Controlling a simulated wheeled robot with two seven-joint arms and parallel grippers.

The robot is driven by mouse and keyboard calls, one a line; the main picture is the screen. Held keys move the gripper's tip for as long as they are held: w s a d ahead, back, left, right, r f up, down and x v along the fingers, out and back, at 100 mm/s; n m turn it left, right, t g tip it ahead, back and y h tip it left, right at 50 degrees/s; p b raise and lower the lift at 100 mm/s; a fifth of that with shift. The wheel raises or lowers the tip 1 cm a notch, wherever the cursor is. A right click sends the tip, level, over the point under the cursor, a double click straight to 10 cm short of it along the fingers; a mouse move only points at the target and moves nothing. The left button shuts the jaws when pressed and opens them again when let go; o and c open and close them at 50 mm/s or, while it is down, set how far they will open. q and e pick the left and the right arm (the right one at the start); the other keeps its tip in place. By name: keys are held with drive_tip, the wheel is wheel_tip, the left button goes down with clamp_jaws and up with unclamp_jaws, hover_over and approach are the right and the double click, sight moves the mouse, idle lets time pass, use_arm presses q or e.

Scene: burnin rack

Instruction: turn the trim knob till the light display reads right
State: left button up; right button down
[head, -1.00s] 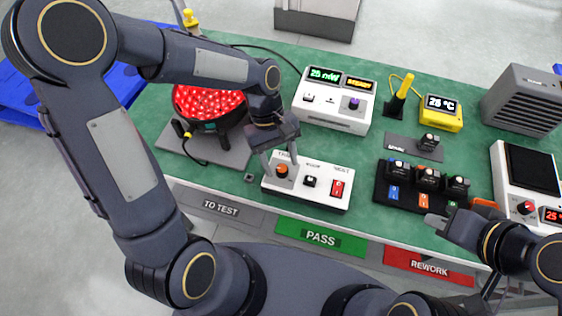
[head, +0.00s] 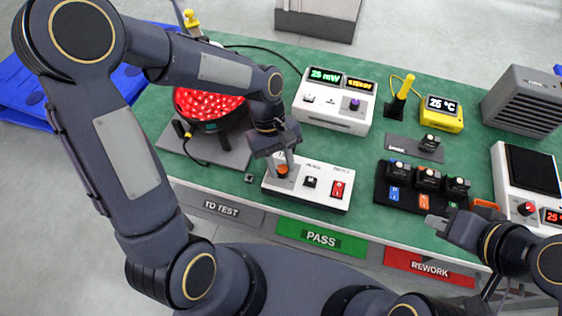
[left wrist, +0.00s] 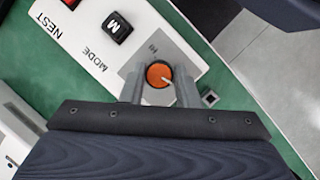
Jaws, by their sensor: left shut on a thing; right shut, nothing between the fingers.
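The orange trim knob (left wrist: 159,75) sits on the left end of a white control box (head: 320,196) and has a white pointer line. My left gripper (head: 280,163) is over the box, its fingers down on both sides of the knob and shut on it. The left wrist view shows the fingers (left wrist: 160,90) around the knob. The light display is the meter (head: 330,116) behind the box; its green screen (head: 325,75) reads about 25 mW, and the amber screen (head: 359,85) beside it is too small to read surely. My right gripper (head: 438,221) is shut and empty at the right front.
A black mode button (head: 310,182) and a red nest switch (head: 338,188) sit right of the knob. A round fixture with red lights (head: 209,100) stands behind left. A black tray (head: 383,196) with several modules lies right. A yellow thermometer (head: 441,113) stands behind.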

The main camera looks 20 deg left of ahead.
use_arm(q)
drive_tip(key=m+y+p, duration=0.1)
drive_tip(key=m, duration=0.2)
drive_tip(key=shift+w+d+r+g, duration=0.1)
drive_tip(key=shift+g, duration=0.3)
drive_tip(key=m+y+p, duration=0.1)
drive_tip(key=m, duration=0.2)
drive_tip(key=shift+d+m+g, duration=0.1)
drive_tip(key=shift+m+g, duration=0.2)
drive_tip(key=shift+m, duration=0.1)
drive_tip(key=m+y, duration=0.1)
drive_tip(key=m, duration=0.2)
drive_tip(key=shift+y, duration=0.3)
drive_tip(key=shift+d+m+y, duration=0.15)
drive_tip(key=shift+m+y, duration=0.55)
drive_tip(key=shift+m, duration=1.2)
drive_tip(key=o, duration=1)
